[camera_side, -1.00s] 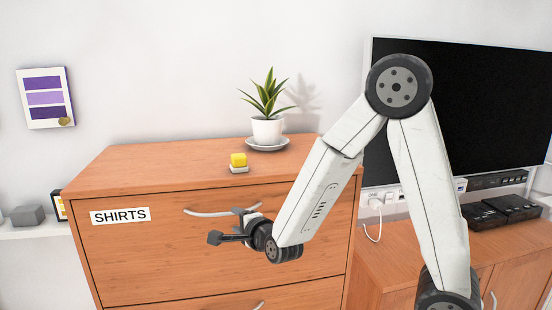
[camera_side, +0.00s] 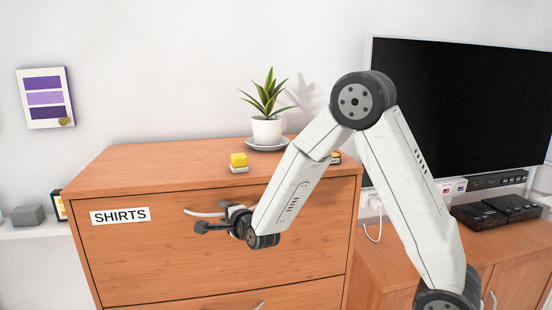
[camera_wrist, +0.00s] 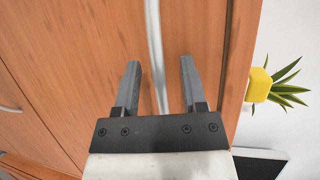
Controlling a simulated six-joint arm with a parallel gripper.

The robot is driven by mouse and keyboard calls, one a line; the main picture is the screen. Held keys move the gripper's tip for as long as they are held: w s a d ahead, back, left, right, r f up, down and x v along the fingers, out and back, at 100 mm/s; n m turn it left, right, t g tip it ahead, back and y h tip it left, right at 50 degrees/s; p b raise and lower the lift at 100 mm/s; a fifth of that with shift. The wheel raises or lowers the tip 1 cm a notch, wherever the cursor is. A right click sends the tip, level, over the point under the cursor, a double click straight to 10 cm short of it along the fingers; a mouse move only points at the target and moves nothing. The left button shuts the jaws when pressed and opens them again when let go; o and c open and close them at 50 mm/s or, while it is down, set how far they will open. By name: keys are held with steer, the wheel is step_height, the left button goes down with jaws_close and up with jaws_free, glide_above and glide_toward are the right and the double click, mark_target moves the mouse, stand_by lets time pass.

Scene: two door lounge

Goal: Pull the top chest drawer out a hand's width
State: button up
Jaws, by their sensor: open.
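The top chest drawer (camera_side: 150,260) is a wooden front with a "SHIRTS" label (camera_side: 120,216) at its upper left, and it looks shut. Its curved pale handle (camera_side: 202,212) runs along the upper middle, with the right part hidden behind my gripper (camera_side: 215,217). In the wrist view, my gripper (camera_wrist: 158,82) is open, and the handle (camera_wrist: 154,50) runs lengthwise between the two fingers. The fingertips are apart from the handle on both sides. I cannot tell whether the handle lies at fingertip depth.
A yellow and white block (camera_side: 238,162) and a potted plant on a saucer (camera_side: 267,130) stand on the chest top. A lower drawer handle (camera_side: 258,305) shows below. A TV (camera_side: 470,110) and black boxes (camera_side: 510,207) are at right. The left drawer front is clear.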

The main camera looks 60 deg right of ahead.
jaws_close()
stand_by(1.4)
